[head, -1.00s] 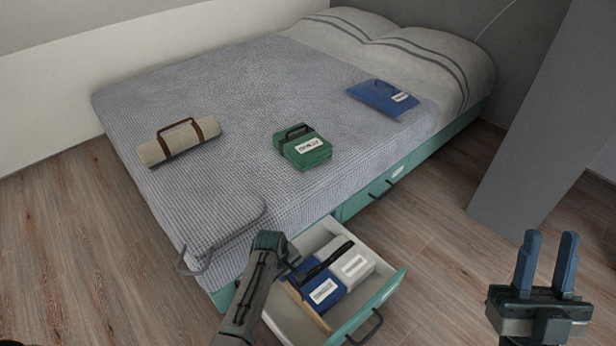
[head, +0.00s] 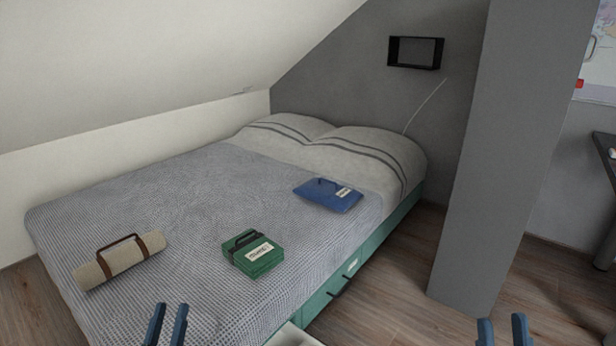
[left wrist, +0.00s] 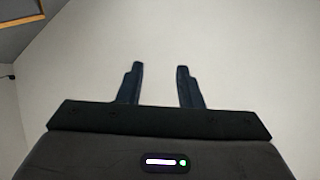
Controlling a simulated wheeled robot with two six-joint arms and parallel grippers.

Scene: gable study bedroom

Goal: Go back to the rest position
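My left gripper (head: 167,325) shows at the bottom of the head view, in front of the bed's near side. Its two blue fingers point up, stand apart and hold nothing. In the left wrist view the same gripper (left wrist: 160,85) is open and empty before a pale, plain surface. My right gripper (head: 503,330) shows at the bottom right of the head view, over the wood floor. Its blue fingers are apart with nothing between them. Only the finger ends of both grippers show in the head view.
The bed (head: 190,200) bears a beige roll (head: 118,262) with brown straps, a green case (head: 254,254) and a blue pouch (head: 328,195). A drawer edge (head: 293,336) shows at the bottom. A grey pillar (head: 510,150) stands right; a dark desk (head: 606,150) is at the right edge.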

